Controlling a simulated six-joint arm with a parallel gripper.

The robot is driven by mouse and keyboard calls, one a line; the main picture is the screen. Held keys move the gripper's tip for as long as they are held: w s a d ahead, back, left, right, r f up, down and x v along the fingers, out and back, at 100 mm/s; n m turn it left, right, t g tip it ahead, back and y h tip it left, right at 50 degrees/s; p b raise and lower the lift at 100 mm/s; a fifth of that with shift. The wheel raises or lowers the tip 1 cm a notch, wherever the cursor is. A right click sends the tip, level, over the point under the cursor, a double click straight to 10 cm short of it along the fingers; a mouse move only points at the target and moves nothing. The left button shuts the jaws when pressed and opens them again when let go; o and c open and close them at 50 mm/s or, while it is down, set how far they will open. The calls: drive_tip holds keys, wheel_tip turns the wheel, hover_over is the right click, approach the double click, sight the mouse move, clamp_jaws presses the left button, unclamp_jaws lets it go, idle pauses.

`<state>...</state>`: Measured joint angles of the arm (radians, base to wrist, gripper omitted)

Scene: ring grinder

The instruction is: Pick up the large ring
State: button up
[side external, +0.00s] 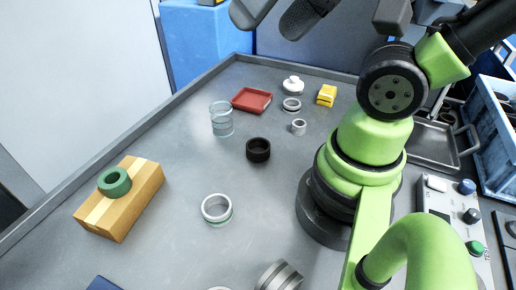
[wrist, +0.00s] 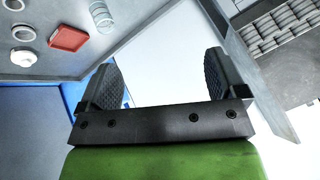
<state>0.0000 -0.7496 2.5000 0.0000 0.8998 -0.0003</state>
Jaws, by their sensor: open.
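Several rings of different sizes are in the side external view, and I cannot tell for sure which one the task calls large. A white and grey ring (side external: 216,209) lies flat in the middle front of the table. A silver ring (side external: 280,277) is at the front edge of the picture, partly cut off. A black ring (side external: 258,149) lies near the centre, and a green ring (side external: 114,182) lies on a cardboard box (side external: 135,205). My gripper (side external: 278,14) is open and empty, high above the table's far end; its fingers also show in the wrist view (wrist: 160,80).
A red tray (side external: 252,100), a glass cylinder (side external: 221,118), a white knobbed part (side external: 293,85), a yellow block (side external: 327,95) and small rings (side external: 299,127) stand towards the back. A control box (side external: 452,210) is at right. The table between the cardboard box and the rings is clear.

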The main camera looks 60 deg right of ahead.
drive_tip(key=w+d+f+n+g+h, duration=0.25)
drive_tip(key=w+d+f+g, duration=0.2)
drive_tip(key=w+f, duration=0.35)
drive_tip(key=n+g, duration=0.3)
drive_tip(key=n, duration=0.2)
hover_over(259, 146)
drive_tip(key=a, duration=0.2)
wheel_tip(259, 146, down, 13)
drive_tip(key=shift+m+y, duration=0.25)
drive_tip(key=shift+s+a+f, duration=0.1)
drive_tip(key=shift+s+f, duration=0.05)
drive_tip(key=shift+f, duration=1.5)
drive_tip(key=shift+s+d+f, duration=0.1)
drive_tip(key=shift+s+f, duration=0.05)
drive_tip(key=shift+f, duration=1.55)
drive_tip(key=shift+s+a+f, duration=0.1)
drive_tip(key=shift+s+f, duration=0.05)
drive_tip(key=shift+f, duration=1.5)
drive_tip(key=c, duration=1.1)
